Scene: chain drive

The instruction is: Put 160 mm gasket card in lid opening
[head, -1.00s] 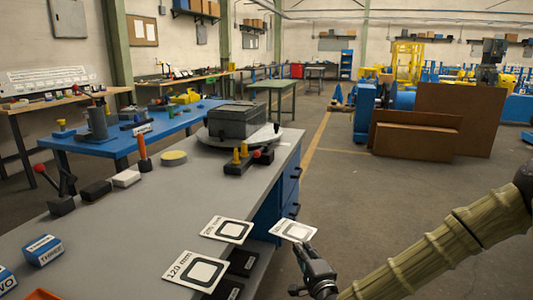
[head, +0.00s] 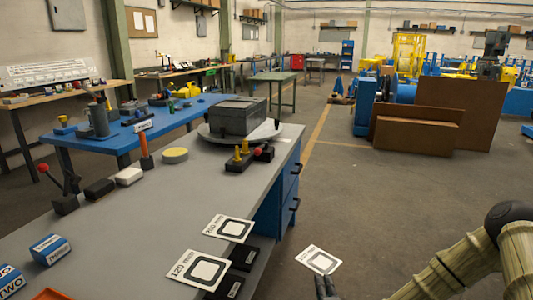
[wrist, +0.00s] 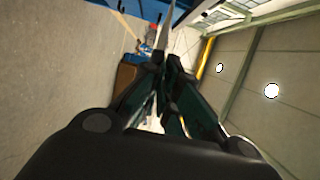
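My gripper (head: 326,287) is low at the right of the bench in the head view, mostly cut off by the bottom edge. It is shut on a white gasket card (head: 319,259) with a black rounded-square outline, held beyond the bench edge over the floor. Its label is too small to read surely. In the wrist view my fingers (wrist: 172,68) are close together, and the card (wrist: 166,28) shows as a thin edge-on strip. A dark grey lidded box (head: 238,120) stands on a round turntable (head: 207,135) at the bench's far end. No lid opening can be made out.
A 120 mm card (head: 196,270) and another card, seemingly 200 mm (head: 228,228), lie at the right edge of the grey bench (head: 130,235). Black blocks with yellow pegs (head: 240,160) stand before the turntable. Blue boxes (head: 50,249) lie left. The bench's middle is clear.

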